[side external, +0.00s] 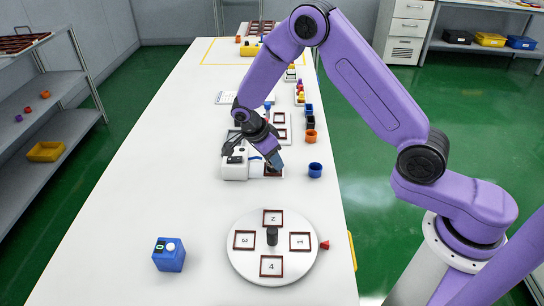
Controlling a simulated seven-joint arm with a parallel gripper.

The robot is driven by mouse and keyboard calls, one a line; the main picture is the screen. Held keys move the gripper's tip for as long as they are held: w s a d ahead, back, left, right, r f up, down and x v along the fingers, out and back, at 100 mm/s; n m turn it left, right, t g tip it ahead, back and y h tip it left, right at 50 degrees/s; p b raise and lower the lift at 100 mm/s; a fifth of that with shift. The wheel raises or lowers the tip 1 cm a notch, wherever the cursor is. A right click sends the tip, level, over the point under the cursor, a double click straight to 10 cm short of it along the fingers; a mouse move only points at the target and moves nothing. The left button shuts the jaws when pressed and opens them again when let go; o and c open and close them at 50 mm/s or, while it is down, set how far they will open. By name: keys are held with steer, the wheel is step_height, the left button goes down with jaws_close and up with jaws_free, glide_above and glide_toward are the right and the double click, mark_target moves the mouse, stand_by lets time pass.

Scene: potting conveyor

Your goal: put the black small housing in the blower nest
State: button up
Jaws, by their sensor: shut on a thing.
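My gripper (274,160) points down over the dark red square frame (284,176) beside the white blower unit (235,166); this frame looks like the blower nest. The gripper is shut on a dark thing at its fingertips, which I take to be the black small housing; the fingers and the low detail hide most of it. I cannot tell whether it touches the nest floor. Another black housing (310,123) stands in the row along the right edge of the table.
A blue round housing (315,170) stands close to the right of the nest, with an orange one (311,136) behind it. A white turntable (245,265) with numbered frames and a blue button box (169,255) are in front.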

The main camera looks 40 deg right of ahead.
steer(key=shift+f, duration=0.2)
steer(key=o, duration=1.2)
steer(key=v, duration=1.6)
steer(key=s+a+r+n+t+y, duration=0.1)
steer(key=s+a+r+n, duration=0.15)
steer(key=s+n, duration=0.55)
steer(key=s+d+n+y, duration=0.1)
steer(key=s+d+n, duration=0.2)
steer(key=s+n, duration=0.5)
steer(key=s+d+n+y, duration=0.1)
steer(key=s+d+n, duration=0.2)
steer(key=s+n, duration=0.5)
steer(key=s+d+n+y, duration=0.1)
steer(key=s+d+n, duration=0.2)
steer(key=s+n, duration=0.5)
steer(key=shift+s+d+y, duration=0.25)
steer(key=shift+s+y, duration=0.15)
steer(key=shift+s, duration=0.55)
